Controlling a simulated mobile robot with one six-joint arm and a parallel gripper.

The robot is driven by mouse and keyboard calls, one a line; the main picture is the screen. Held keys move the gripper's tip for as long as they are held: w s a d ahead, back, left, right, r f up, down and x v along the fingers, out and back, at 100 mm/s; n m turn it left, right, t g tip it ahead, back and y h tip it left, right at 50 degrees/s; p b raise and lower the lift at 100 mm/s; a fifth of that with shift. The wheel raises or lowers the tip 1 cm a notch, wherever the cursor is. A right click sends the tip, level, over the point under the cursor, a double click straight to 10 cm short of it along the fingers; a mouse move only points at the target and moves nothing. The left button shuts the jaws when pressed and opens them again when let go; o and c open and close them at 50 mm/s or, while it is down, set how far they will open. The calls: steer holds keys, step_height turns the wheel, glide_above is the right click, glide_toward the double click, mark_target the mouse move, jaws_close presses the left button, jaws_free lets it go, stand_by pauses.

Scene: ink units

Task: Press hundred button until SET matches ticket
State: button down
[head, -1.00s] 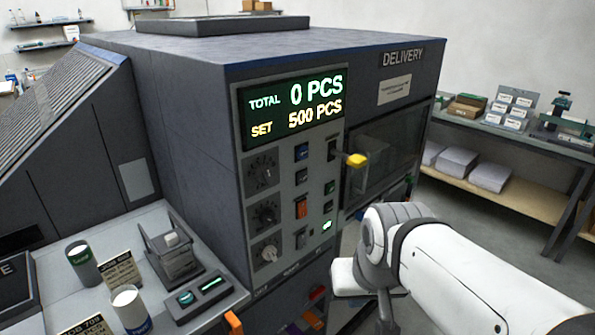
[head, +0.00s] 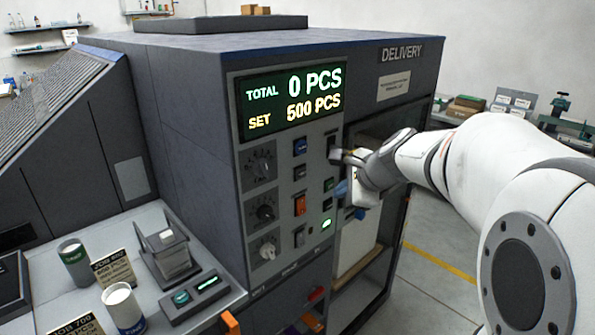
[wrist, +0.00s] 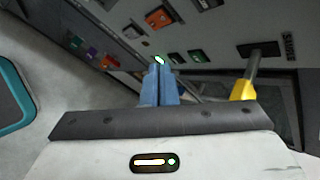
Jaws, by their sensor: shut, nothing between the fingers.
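The display (head: 290,100) on the grey machine reads TOTAL 0 PCS and SET 500 PCS. Below it, the control panel has a blue button (head: 300,146), an orange switch (head: 299,205), a green button (head: 329,184) and a lit green button (head: 326,222). I cannot read which is the hundred button. My gripper (head: 341,188) is shut and empty in front of the panel's right side. In the wrist view its blue fingers (wrist: 160,84) point toward the panel, a lit button (wrist: 159,58) just past their tips; contact cannot be told. Ticket-like cards (head: 112,270) stand lower left, their print partly unclear.
A yellow-tipped lever (wrist: 243,89) sticks out right of the fingers, by a SAMPLE label. Cups (head: 123,306) and a small stand (head: 170,255) occupy the left shelf. The delivery bay opens right of the panel.

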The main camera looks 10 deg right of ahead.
mark_target(302, 178)
steer(key=w+a+p, duration=0.3)
steer(key=w+a, duration=0.2)
steer(key=w, duration=0.2)
steer(key=shift+a, duration=0.15)
steer(key=shift+w, duration=0.1)
stand_by(2.0)
steer(key=shift+w+a, duration=0.2)
steer(key=shift+w, duration=0.05)
steer(key=shift+w+a+p, duration=0.3)
steer(key=shift+w+p, duration=0.05)
steer(key=shift+p, duration=0.05)
stand_by(0.8)
steer(key=shift+s+d, duration=0.1)
steer(key=shift+s+d+b, duration=0.4)
steer(key=shift+s+d, duration=0.05)
steer(key=shift+s, duration=0.15)
